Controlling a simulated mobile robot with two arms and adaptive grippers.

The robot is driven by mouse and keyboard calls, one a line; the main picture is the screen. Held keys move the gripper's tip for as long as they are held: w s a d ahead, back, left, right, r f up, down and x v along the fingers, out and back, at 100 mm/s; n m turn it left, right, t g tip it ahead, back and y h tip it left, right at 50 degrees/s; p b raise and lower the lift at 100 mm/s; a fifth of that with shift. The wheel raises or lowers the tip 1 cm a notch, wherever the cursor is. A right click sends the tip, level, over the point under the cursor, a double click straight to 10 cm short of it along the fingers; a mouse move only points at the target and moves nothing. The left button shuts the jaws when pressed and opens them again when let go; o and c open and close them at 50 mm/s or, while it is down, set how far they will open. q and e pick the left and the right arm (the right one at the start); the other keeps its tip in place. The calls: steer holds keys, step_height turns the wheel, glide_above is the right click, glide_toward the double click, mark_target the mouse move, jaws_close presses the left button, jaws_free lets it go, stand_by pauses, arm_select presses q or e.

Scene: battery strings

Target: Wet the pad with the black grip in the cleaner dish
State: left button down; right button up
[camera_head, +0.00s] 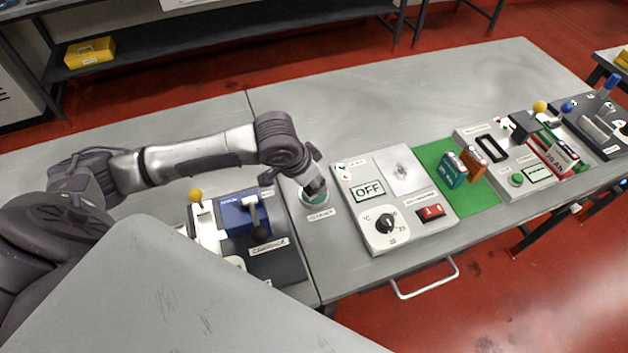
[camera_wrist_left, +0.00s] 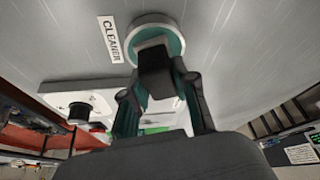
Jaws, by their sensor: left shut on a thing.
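The cleaner dish (camera_head: 306,200) is a round, pale-rimmed dish with a green inside, standing on the bench with a CLEANER label in front of it. It also shows at the top of the left wrist view (camera_wrist_left: 178,30). My left gripper (camera_head: 316,188) is over the dish, pointing down. In the left wrist view the gripper's fingers (camera_wrist_left: 163,100) are shut on the black grip of the pad (camera_wrist_left: 156,62). The grip reaches to the dish and covers part of its green inside. The pad's underside is hidden, so I cannot tell whether it touches the cleaner. My right gripper is not in view.
Right of the dish stands a white panel with an OFF display (camera_head: 368,190), a dial and a red switch. A green mat (camera_head: 477,199) with small blocks lies beyond it. A blue device (camera_head: 240,217) stands left of the dish. The bench behind is clear.

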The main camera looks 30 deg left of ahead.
mark_target(322, 176)
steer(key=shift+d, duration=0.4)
arm_select(q)
steer(key=shift+f, duration=0.5)
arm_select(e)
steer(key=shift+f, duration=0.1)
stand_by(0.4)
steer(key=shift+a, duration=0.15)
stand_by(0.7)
arm_select(q)
steer(key=shift+s+f+p, duration=0.2)
steer(key=shift+f+p, duration=0.05)
steer(key=shift+p, duration=0.1)
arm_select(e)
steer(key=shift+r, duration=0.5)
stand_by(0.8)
arm_select(q)
steer(key=shift+r, duration=0.1)
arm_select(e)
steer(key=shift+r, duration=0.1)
arm_select(q)
steer(key=r+p, duration=0.7)
steer(key=p, duration=0.1)
steer(key=shift+w+r+p, duration=0.1)
steer(key=shift+w+p, duration=0.1)
steer(key=shift+p, duration=0.2)
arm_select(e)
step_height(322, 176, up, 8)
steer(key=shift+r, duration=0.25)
